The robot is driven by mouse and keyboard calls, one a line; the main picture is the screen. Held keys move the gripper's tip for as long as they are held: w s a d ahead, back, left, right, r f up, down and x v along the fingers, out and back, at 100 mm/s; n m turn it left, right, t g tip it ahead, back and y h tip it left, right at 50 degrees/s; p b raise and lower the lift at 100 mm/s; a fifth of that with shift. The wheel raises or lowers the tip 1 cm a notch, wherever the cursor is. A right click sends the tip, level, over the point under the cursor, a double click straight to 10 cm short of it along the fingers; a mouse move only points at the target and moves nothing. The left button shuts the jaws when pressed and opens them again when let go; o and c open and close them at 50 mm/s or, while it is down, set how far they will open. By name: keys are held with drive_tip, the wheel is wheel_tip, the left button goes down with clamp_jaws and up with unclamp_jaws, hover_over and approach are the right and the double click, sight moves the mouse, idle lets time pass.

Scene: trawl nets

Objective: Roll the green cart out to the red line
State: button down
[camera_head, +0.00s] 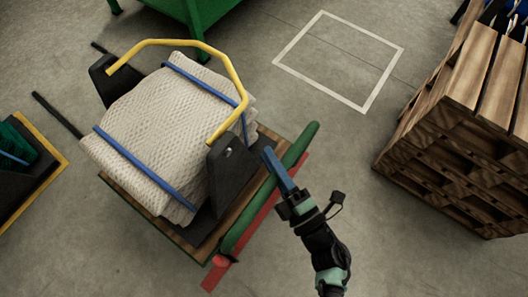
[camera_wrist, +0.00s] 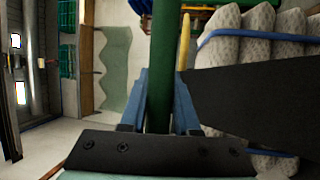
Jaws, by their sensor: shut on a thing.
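The cart (camera_head: 188,243) has a wooden deck with green edging and carries a pale net bundle (camera_head: 150,125) strapped with blue bands. A thick green bar (camera_head: 238,228) runs along its right side. My gripper (camera_head: 272,160) is at this bar. In the wrist view the blue fingers (camera_wrist: 159,112) close around the green bar (camera_wrist: 161,60) from both sides. The red line (camera_head: 213,277) shows as a strip on the floor, just beyond the bar and partly hidden by the cart and bar.
A wooden pallet stack (camera_head: 450,150) stands at the right. A white floor square (camera_head: 283,60) lies empty at the top. A green metal stand (camera_head: 200,15) is behind the cart. A yellow-edged dark platform (camera_head: 50,175) is at left. Floor right of the bar is clear.

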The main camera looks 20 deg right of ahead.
drive_tip(key=shift+d+r, duration=0.15)
drive_tip(key=shift+d, duration=0.15)
drive_tip(key=c, duration=0.9)
unclamp_jaws()
drive_tip(key=shift+o, duration=1.1)
drive_tip(key=shift+a, duration=0.1)
drive_tip(key=shift+s, duration=0.15)
drive_tip(key=v, duration=1.2)
drive_tip(key=shift+s+f, duration=0.25)
drive_tip(key=shift+s, duration=0.1)
